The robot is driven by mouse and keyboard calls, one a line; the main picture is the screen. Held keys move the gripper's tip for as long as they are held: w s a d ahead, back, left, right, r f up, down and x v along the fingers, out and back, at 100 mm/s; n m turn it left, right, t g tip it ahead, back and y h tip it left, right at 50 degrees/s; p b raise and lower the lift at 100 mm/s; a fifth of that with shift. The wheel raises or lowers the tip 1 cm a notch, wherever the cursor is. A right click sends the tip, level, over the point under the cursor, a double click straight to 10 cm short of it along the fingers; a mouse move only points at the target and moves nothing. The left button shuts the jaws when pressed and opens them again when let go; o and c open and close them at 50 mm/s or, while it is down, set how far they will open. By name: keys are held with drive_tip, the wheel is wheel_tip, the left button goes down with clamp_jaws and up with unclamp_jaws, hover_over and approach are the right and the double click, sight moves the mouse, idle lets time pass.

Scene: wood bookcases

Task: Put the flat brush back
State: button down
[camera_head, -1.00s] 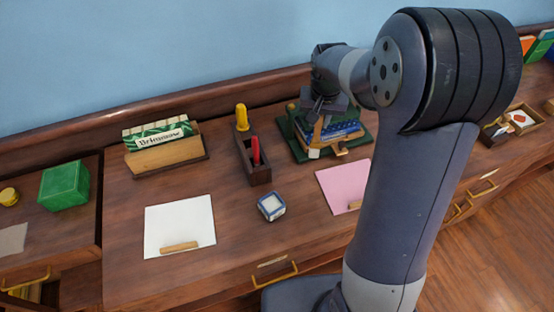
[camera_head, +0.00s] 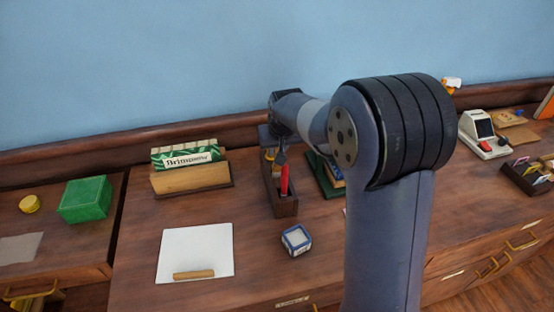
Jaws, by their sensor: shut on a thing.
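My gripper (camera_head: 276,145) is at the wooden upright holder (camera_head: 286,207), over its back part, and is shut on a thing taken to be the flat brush. The arm and fingers cover most of that thing, so its shape and whether it touches the holder cannot be told. A red-handled tool (camera_head: 284,181) stands upright in the holder's front part. A bit of a yellow tool (camera_head: 270,154) shows behind it, beside the gripper.
A green tray (camera_head: 325,176) stands close right of the holder, partly behind my arm. A small blue-and-white box (camera_head: 296,240) sits in front. White paper with a wooden bar (camera_head: 193,275) lies front left. A card rack (camera_head: 192,179) and green box (camera_head: 86,199) stand farther left.

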sight(278, 166)
drive_tip(key=shift+f, duration=1.9)
drive_tip(key=c, duration=1.2)
unclamp_jaws()
drive_tip(key=shift+s+r, duration=0.1)
drive_tip(key=shift+r, duration=0.45)
drive_tip(key=v, duration=1.1)
drive_tip(key=shift+s+r, duration=0.1)
